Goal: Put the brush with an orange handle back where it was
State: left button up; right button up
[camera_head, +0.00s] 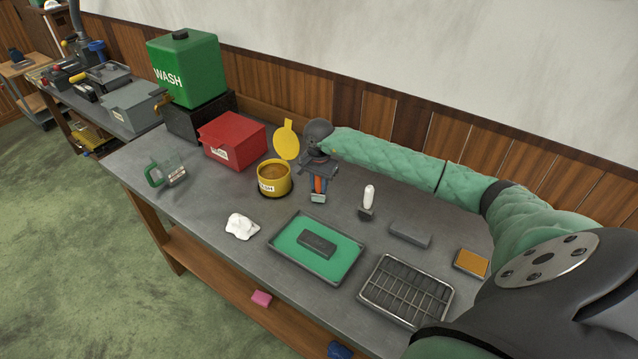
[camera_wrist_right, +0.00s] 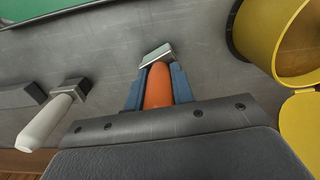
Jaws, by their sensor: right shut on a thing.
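The brush with an orange handle (camera_head: 319,184) is in my right gripper (camera_head: 319,189), over the table between the yellow can and a white-handled brush. In the right wrist view, its orange handle (camera_wrist_right: 157,86) sits between the blue fingers of my right gripper (camera_wrist_right: 156,92), with its pale metal head pointing away beyond the fingertips. I cannot tell whether its head touches the table. The bristles are hidden. My left gripper is in neither view.
The white-handled brush (camera_head: 368,199) stands upright to the right. The yellow can (camera_head: 274,185) with raised lid is close on the left. A green-lined tray (camera_head: 340,262), a wire rack tray (camera_head: 407,320), a grey block (camera_head: 410,234) and a white cloth (camera_head: 241,226) lie nearby.

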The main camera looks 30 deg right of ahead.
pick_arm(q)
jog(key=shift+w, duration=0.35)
pick_arm(e)
jog(key=shift+f, duration=0.1)
jog(key=o, duration=1)
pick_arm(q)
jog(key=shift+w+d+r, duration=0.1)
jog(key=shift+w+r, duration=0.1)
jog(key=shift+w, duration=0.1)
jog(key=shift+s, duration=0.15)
pick_arm(e)
jog(key=shift+r+b, duration=0.35)
jog(key=shift+r, duration=0.4)
notch_tip(320, 180, up, 3)
jog(key=shift+f+b, duration=0.1)
jog(key=shift+b, duration=0.95)
notch_tip(320, 180, up, 7)
jog(key=b, duration=0.3)
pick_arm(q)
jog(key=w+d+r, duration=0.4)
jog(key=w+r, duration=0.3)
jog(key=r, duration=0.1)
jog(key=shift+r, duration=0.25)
pick_arm(e)
jog(key=shift+r, duration=0.5)
